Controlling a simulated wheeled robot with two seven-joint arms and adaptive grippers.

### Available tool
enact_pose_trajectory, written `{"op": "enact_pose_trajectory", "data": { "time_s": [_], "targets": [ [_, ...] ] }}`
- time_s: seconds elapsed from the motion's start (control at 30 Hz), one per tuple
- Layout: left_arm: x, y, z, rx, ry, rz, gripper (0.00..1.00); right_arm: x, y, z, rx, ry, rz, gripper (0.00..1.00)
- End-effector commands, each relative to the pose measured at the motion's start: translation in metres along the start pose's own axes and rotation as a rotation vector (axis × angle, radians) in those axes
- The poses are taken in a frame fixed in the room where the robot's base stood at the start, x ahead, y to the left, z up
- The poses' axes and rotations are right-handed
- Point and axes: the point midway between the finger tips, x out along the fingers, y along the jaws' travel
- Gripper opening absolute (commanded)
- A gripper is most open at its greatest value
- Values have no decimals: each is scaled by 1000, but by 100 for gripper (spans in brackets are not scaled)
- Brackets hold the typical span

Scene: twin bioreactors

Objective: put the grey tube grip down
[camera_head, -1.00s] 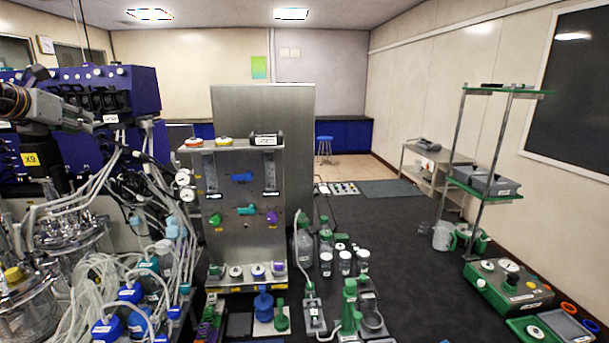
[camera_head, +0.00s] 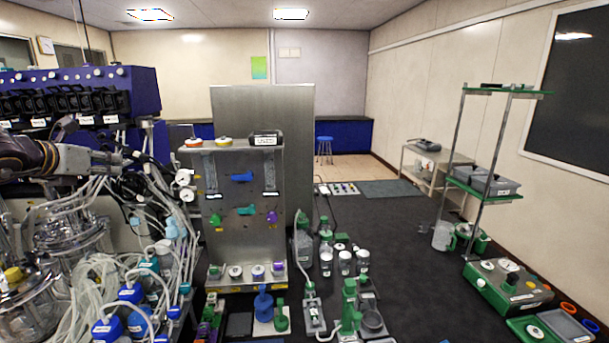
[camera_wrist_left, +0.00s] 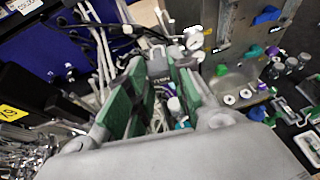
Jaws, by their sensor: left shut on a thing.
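My left gripper (camera_head: 108,160) reaches in from the left in the camera_head view, above the glass vessels and in front of the blue housing. In the left wrist view the gripper (camera_wrist_left: 162,78) has its two green-padded fingers a little apart, shut on a small grey piece (camera_wrist_left: 157,63) between the tips. This appears to be the grey tube grip; it is mostly hidden by the fingers and hard to tell from the pale tubes behind. My right gripper is not in view.
Clear tubes and blue-capped bottles (camera_head: 130,293) crowd the area below the gripper. A steel panel (camera_head: 240,215) with coloured knobs stands to the right. The blue housing (camera_head: 130,90) stands behind. Glass vessels (camera_head: 75,240) stand at the left.

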Motion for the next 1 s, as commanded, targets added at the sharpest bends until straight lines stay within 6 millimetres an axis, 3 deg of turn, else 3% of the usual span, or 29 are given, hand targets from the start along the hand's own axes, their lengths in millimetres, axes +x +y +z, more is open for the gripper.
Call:
{"op": "enact_pose_trajectory", "data": {
  "time_s": [0.5,1.0],
  "targets": [
    [4,-14,-19,10,-1,-24,2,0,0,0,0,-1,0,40],
    [11,-37,-54,22,-1,-67,2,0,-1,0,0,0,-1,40]
  ]
}}
